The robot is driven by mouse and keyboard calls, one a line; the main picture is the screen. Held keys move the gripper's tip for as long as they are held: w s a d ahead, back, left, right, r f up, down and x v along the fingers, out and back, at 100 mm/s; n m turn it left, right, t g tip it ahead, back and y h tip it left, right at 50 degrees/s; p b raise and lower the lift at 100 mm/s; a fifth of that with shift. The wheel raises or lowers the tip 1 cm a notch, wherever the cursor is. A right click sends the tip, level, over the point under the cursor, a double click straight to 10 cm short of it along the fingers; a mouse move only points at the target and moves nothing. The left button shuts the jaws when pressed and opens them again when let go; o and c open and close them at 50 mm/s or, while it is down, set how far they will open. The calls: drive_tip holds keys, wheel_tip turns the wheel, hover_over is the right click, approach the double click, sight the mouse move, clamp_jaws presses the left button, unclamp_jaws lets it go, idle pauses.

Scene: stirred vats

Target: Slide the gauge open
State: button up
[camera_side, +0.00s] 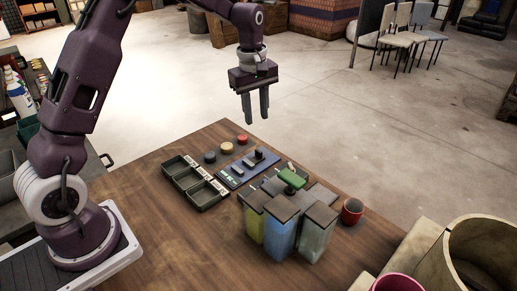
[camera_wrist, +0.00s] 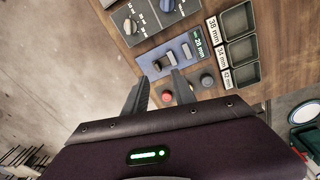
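The gauge is a blue plate (camera_side: 237,176) on the wooden table, with dark and grey blocks along it. In the wrist view the gauge plate (camera_wrist: 153,67) has two grey blocks (camera_wrist: 167,59) and a green readout (camera_wrist: 198,43) that seems to say 26 mm. My gripper (camera_side: 256,121) hangs above the table's far edge, its fingers pointing down, clear of the gauge. In the wrist view my gripper (camera_wrist: 159,75) shows its two fingers apart with nothing between them. The fingertips appear near the plate's end but do not touch it.
Black trays (camera_side: 187,180) with size labels lie left of the gauge. The table's left front is bare.

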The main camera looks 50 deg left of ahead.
sight(259, 150)
drive_tip(key=w+f+n, duration=0.1)
drive_tip(key=f, duration=0.1)
drive_tip(key=w+a+f+n, duration=0.1)
drive_tip(key=f, duration=0.2)
drive_tip(key=w+a+f+g, duration=0.1)
drive_tip(key=f, duration=0.2)
drive_tip(key=shift+a+f+n, duration=0.2)
drive_tip(key=shift+f+n, duration=0.05)
drive_tip(key=shift+n, duration=0.15)
wheel_tip(259, 150, down, 7)
drive_tip(key=shift+r, duration=0.15)
clamp_jaws()
drive_tip(key=shift+w, duration=0.15)
idle(0.4)
